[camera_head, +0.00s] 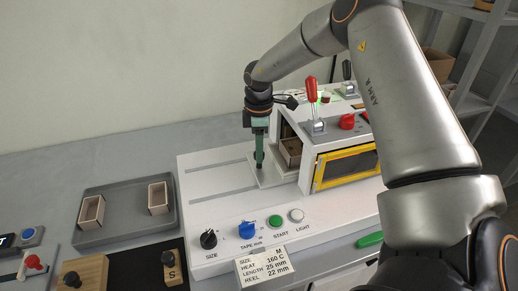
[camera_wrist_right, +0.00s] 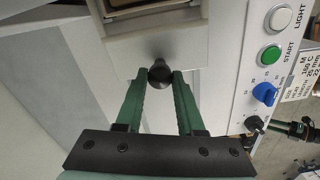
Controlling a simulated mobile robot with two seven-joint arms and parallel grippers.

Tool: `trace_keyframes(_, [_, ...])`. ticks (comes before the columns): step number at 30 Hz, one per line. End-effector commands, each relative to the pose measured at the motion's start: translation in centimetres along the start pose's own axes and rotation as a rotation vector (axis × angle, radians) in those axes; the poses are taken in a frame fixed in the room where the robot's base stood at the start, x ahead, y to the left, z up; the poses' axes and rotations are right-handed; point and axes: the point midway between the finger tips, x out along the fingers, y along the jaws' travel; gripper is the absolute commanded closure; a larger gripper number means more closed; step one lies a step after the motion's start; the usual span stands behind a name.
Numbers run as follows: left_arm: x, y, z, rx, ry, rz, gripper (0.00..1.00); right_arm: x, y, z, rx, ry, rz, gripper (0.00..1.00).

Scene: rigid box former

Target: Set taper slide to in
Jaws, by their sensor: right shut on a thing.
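The taper slide is a pale plate (camera_head: 267,180) at the left opening of the white machine, with a small brown box (camera_head: 290,150) standing at its inner end. Its dark round knob (camera_wrist_right: 160,73) shows in the right wrist view, at the plate's edge. My right gripper (camera_head: 259,162) reaches down over the plate from above. Its green fingertips (camera_wrist_right: 161,76) are shut on the knob, one on each side. In the head view the fingers hide the knob.
The machine's front carries a SIZE knob (camera_head: 208,239), a blue tape knob (camera_head: 247,230) and a green START button (camera_head: 275,221). A red-handled lever (camera_head: 312,100) stands on the housing beside my right arm. A grey tray (camera_head: 126,190) with two boxes lies left.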

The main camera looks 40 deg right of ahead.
Motion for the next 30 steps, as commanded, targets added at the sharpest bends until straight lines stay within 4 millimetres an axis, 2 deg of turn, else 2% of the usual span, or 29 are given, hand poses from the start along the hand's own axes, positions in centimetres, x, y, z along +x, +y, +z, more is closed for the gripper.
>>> trace_keyframes(25, [0.0,0.0,0.0,0.000,0.001,0.001,0.50,0.0,0.0,0.1,0.000,-0.001,-0.001,1.00])
trace_keyframes(30, [0.6,0.1,0.7,0.000,-0.004,0.003,0.50,0.2,0.6,1.8,0.003,0.000,0.002,1.00])
